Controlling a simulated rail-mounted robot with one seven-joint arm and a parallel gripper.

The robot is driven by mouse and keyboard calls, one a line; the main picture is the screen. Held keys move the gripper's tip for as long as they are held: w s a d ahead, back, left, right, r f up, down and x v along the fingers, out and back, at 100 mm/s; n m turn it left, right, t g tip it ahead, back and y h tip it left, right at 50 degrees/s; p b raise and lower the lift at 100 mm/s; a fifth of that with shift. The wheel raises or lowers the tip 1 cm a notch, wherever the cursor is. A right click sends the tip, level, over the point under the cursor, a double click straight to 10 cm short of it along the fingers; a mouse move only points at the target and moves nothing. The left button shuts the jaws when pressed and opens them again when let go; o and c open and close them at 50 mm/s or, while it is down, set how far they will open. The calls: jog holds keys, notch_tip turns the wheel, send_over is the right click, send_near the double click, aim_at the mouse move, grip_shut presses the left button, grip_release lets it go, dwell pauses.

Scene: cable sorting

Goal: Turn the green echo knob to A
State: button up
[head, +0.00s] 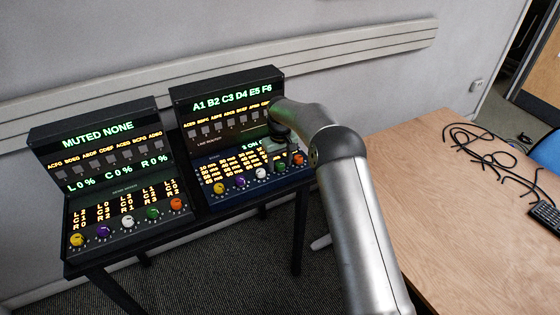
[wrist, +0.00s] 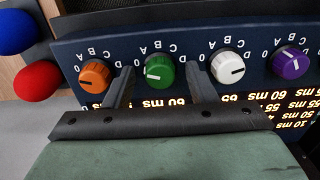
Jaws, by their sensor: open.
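In the wrist view, my gripper (wrist: 160,72) is open, with one finger on each side of a green knob (wrist: 158,76). I cannot tell whether the fingers touch it. The panel appears upside down there. The green knob's white mark points left in the picture, and letters A, B, C and D are printed around it. I cannot tell for sure which letter the mark meets. In the head view, this green knob (head: 280,167) is on the right console (head: 232,186), and my wrist hangs over that console's right part.
In the wrist view, an orange knob (wrist: 94,77), a white knob (wrist: 228,68) and a purple knob (wrist: 290,63) flank the green one. Red (wrist: 36,82) and blue (wrist: 14,32) round things are at left. The left console (head: 110,190) has its own knobs. Cables (head: 480,145) lie on the table.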

jog(key=c, duration=1)
jog(key=shift+o, duration=0.2)
jog(key=m+b, duration=0.2)
jog(key=shift+f+m, duration=0.1)
jog(key=shift+m, duration=0.3)
jog(key=shift+m+b, duration=0.6)
jog(key=shift+m, duration=1.5)
jog(key=o, duration=1)
jog(key=shift+c, duration=0.2)
